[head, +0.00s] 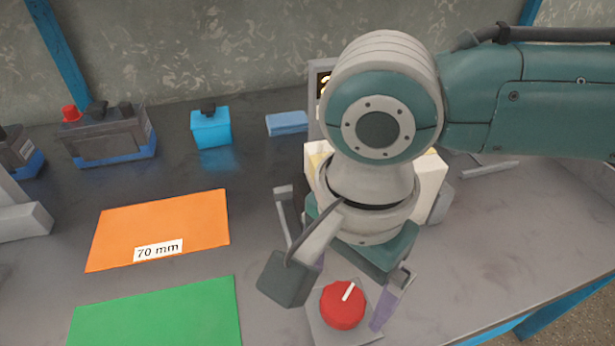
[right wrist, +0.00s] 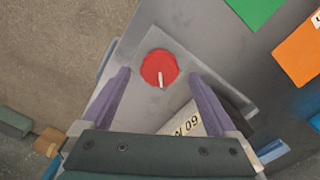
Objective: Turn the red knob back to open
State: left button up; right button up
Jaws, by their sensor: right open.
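The red knob (head: 343,306) is round, with a white pointer mark, and sits on a grey square plate (head: 324,329) near the front of the bench. In the head view the mark points up and slightly right. In the right wrist view the knob (right wrist: 159,67) shows whole, with its mark toward the gripper's palm. My right gripper (head: 348,288) points down over the knob. Its two purple fingers, also seen in the wrist view (right wrist: 160,76), are open, one on each side of the knob, with gaps visible. Their height against the knob is hard to tell.
An orange mat (head: 165,222) marked 70 mm and a green mat (head: 160,315) lie to the left. A dark battery (head: 110,137), a blue block (head: 211,130) and a flat blue piece (head: 287,123) stand behind. A pale box (head: 430,190) is partly hidden behind my right gripper.

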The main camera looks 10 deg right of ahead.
jog(key=shift+f, duration=1.05)
jog(key=shift+c, duration=0.3)
